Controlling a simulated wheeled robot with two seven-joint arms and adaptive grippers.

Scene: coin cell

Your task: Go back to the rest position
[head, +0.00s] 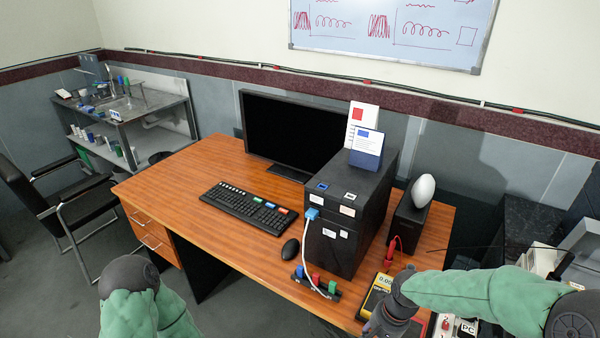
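My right arm, in a green sleeve, comes in from the right edge. Its dark gripper (383,322) hangs low over the front right corner of the wooden desk (185,185), beside a yellow meter (376,297) that it partly covers. Its fingertips are small and run towards the bottom edge, so I cannot tell whether they are open or shut. My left arm shows at the bottom left as green sleeve and a dark round joint. Its gripper is out of view.
The desk holds a monitor (290,130), keyboard (247,207), mouse (290,249), a black computer case (345,215) with a blue plug and white cable, and a smaller black box (411,220) with a white egg-shaped object (423,190). A chair (75,205) stands left.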

